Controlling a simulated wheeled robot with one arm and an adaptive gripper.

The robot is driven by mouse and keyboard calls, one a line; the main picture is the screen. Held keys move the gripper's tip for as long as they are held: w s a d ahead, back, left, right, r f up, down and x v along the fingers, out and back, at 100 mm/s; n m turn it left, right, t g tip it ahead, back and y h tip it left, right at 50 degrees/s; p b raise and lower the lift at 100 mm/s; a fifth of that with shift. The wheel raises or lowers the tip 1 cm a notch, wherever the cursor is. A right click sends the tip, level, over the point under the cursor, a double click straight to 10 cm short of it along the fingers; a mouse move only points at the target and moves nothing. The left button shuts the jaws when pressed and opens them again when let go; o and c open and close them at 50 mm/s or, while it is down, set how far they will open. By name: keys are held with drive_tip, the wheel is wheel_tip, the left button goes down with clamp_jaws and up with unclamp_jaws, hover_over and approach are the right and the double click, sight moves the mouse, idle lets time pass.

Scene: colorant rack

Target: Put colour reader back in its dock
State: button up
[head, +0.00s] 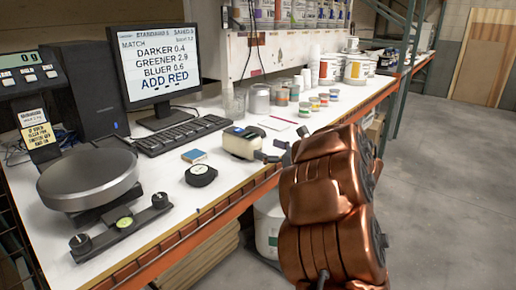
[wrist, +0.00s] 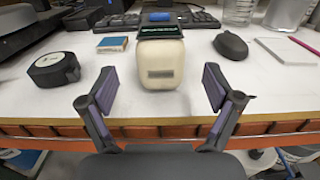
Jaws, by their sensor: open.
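The colour reader (head: 240,143) is a cream, rounded block with a dark green top end. It lies on the white bench near the front edge, and it also shows in the wrist view (wrist: 160,62). My gripper (wrist: 160,88) is open and empty, its two fingers spread to the left and right just in front of the reader, apart from it. In the head view my gripper (head: 275,152) is at the bench edge, right of the reader, partly hidden by my copper-coloured arm. I cannot clearly make out the dock in either view.
A black tape measure (head: 200,175) and a small blue box (head: 194,156) lie left of the reader. A mouse (wrist: 230,46) is right of it, the keyboard (head: 182,135) behind. A round scale (head: 88,180) stands at left. Cans and tubs fill the bench's far end.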

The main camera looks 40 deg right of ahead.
drive_tip(key=shift+v, duration=2.1)
drive_tip(key=shift+w, duration=0.1)
